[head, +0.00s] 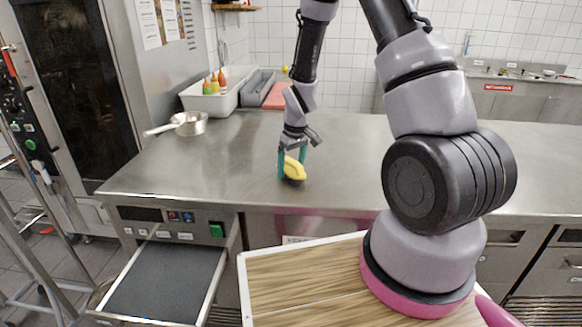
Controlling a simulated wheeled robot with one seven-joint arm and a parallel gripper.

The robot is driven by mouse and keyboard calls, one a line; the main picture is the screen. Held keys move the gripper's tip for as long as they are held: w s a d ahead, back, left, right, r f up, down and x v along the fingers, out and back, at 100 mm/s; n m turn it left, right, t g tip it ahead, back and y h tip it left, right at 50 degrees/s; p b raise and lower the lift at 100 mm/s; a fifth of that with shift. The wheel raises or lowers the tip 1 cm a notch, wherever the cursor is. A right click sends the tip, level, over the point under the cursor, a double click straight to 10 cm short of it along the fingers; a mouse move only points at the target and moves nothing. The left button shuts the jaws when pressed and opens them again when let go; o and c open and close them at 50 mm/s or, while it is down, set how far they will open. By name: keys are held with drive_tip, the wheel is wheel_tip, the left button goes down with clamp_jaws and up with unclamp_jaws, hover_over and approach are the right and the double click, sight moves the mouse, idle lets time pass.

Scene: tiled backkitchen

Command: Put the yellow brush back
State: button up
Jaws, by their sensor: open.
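A yellow object (294,169), which looks like the brush, lies on the steel counter (230,148) near its front edge. Its bristles and exact shape are too small to make out. My gripper (293,174) points down at it, with its two green fingers open on either side of the yellow object. Whether the fingers touch it I cannot tell.
An open drawer (128,318) juts out below the counter at the left. A saucepan (187,123) stands at the back left. A white bin (208,101) with several sauce bottles, a grey tray (258,85) and a red board (276,96) are behind. The counter's left middle is clear.

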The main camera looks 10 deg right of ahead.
sight(295, 162)
drive_tip(key=shift+r, duration=0.1)
drive_tip(key=r, duration=0.4)
drive_tip(key=s+r, duration=0.1)
drive_tip(key=r, duration=0.6)
drive_tip(key=shift+s+d+r, duration=0.25)
drive_tip(key=shift+d+r, duration=0.15)
drive_tip(key=s+d+r+m+t, duration=0.1)
drive_tip(key=s+d+r+m, duration=0.15)
drive_tip(key=r, duration=0.85)
drive_tip(key=s+d+r+m+t, duration=0.1)
drive_tip(key=s+r+m+t, duration=0.1)
drive_tip(key=s+r, duration=0.5)
drive_tip(key=s+d+r+m+t+y, duration=0.1)
drive_tip(key=s+r+m+t, duration=0.1)
drive_tip(key=s+r+m, duration=0.3)
drive_tip(key=s+r, duration=0.3)
drive_tip(key=s, duration=0.4)
drive_tip(key=shift+d+t, duration=0.3)
drive_tip(key=shift+d, duration=0.1)
drive_tip(key=shift+w+r, duration=0.1)
